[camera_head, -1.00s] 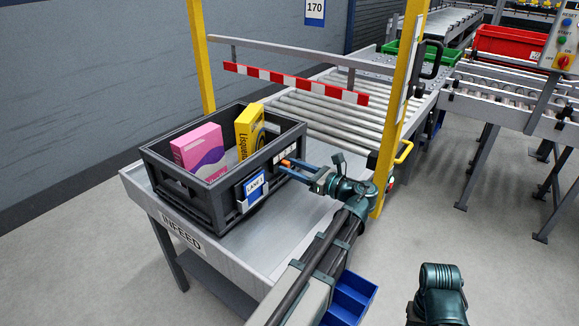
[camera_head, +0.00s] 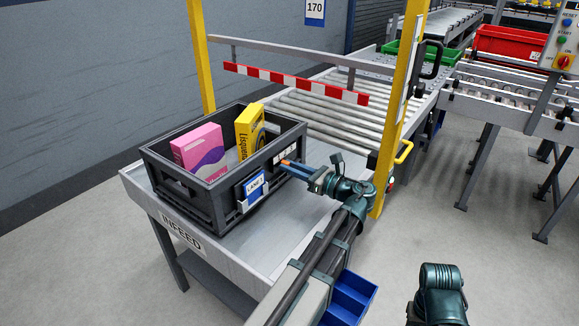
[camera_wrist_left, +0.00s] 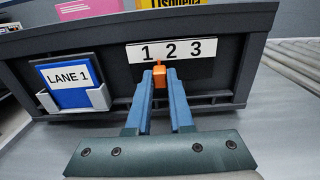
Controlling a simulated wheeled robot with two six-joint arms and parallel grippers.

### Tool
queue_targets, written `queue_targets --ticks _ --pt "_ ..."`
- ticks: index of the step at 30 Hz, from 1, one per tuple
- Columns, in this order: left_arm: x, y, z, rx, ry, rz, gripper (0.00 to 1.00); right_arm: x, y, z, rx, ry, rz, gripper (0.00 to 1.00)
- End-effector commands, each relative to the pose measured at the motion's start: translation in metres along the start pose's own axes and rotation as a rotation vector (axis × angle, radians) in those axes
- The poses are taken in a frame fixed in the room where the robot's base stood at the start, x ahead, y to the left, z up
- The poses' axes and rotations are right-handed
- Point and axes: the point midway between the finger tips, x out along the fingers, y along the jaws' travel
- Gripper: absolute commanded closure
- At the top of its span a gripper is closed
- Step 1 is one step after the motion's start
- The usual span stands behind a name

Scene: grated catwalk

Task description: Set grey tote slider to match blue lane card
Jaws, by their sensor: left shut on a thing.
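The grey tote (camera_head: 213,187) sits on the infeed table, its labelled side facing my left arm. A blue card reading LANE 1 (camera_head: 254,187) stands in a holder on that side; it also shows at left in the left wrist view (camera_wrist_left: 68,84). A white scale marked 1 2 3 (camera_wrist_left: 170,50) is to the card's right. The orange slider knob (camera_wrist_left: 159,78) is below the scale, about between 1 and 2. My left gripper (camera_wrist_left: 160,72) is shut on the knob, one blue finger on each side. My right gripper is out of view.
Pink (camera_head: 199,151) and yellow (camera_head: 248,131) boxes stand in the tote. A striped red-white bar (camera_head: 296,83) and yellow posts (camera_head: 400,100) stand by the roller conveyor (camera_head: 318,110). A blue bin (camera_head: 347,299) is below my left arm. The table around the tote's front is bare.

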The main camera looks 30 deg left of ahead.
Motion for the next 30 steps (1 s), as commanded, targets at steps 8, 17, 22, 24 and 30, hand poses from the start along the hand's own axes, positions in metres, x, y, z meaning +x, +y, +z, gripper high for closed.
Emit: queue_targets --ticks 8,17,22,24,30 --pt "0.000 0.006 0.000 0.000 0.000 0.000 0.98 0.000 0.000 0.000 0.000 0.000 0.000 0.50" --pt "0.000 0.012 0.000 0.000 0.000 0.000 0.98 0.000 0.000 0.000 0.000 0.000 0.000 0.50" --pt "0.000 0.013 0.000 0.000 0.000 -0.001 0.98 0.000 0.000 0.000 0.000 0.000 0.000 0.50" --pt "0.000 0.013 0.000 0.000 0.000 -0.001 0.98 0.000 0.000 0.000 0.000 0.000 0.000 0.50" --pt "0.000 0.013 0.000 0.000 0.000 0.000 0.98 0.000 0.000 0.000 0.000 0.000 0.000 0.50"
